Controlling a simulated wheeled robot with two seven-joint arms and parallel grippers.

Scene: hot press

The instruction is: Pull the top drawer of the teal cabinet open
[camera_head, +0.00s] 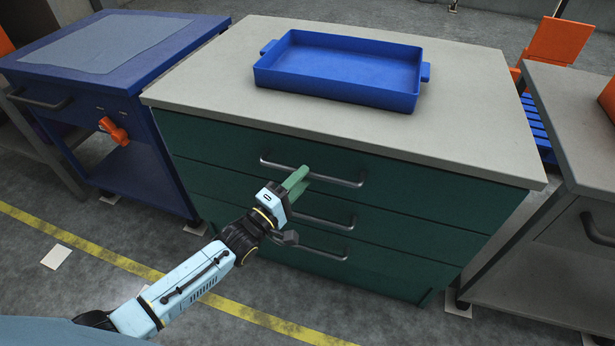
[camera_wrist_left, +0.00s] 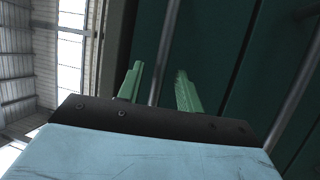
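The teal cabinet (camera_head: 400,215) stands in the middle of the head view under a grey worktop. Its top drawer (camera_head: 225,140) looks closed, flush with the drawers below, and has a long metal bar handle (camera_head: 335,180). My left gripper (camera_head: 300,178) is at this handle, near its middle. In the left wrist view the green fingers of my left gripper (camera_wrist_left: 160,85) are apart, with the handle bar (camera_wrist_left: 165,50) running between them. Whether a finger touches the bar I cannot tell. My right gripper is in neither view.
A blue tray (camera_head: 340,68) sits on the worktop. A blue cart (camera_head: 130,100) with an orange lever stands at left. A grey bench (camera_head: 575,130) stands close at right. The lower drawers have similar bar handles (camera_head: 325,220). The floor in front is clear.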

